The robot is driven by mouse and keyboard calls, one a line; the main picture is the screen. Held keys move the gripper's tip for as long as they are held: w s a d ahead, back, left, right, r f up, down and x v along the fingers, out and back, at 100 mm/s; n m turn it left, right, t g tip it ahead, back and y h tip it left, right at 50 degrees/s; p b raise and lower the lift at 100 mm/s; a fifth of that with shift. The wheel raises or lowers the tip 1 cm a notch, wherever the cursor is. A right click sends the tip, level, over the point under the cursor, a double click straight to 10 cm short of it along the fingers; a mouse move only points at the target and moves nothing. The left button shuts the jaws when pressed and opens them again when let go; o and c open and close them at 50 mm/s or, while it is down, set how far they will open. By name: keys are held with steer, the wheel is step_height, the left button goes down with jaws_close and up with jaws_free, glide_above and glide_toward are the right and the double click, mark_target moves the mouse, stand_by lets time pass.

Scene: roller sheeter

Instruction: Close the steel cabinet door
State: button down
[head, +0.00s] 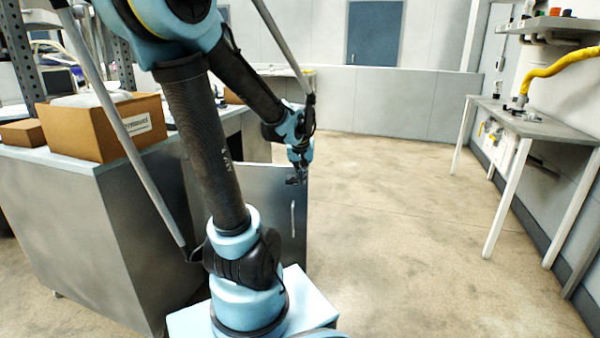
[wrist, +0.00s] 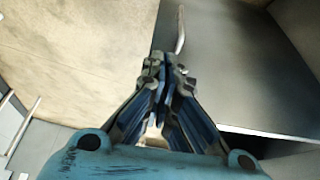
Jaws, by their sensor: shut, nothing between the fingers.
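The steel cabinet (head: 80,235) stands at the left in the head view. Its grey door (head: 272,190) stands open, jutting out behind my arm, with a vertical bar handle (head: 292,219) near its right edge. My arm hides part of the door and the cabinet front. My gripper (head: 297,180) is shut and empty, at the door's upper right, above the handle. In the wrist view the closed fingertips (wrist: 167,60) are close to the door panel (wrist: 235,65) and just below the handle (wrist: 181,30) in the picture. I cannot tell whether they touch the door.
Cardboard boxes (head: 105,128) sit on the cabinet top. A grey side table (head: 535,125) with white legs stands along the right wall, with a yellow hose (head: 560,64) above it. The concrete floor (head: 400,220) right of the door is clear.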

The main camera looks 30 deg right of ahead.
steer(key=w+d+f, duration=0.3)
steer(key=w+f, duration=0.2)
steer(key=shift+d+f, duration=0.2)
steer(key=shift+d, duration=0.15)
stand_by(0.3)
stand_by(0.4)
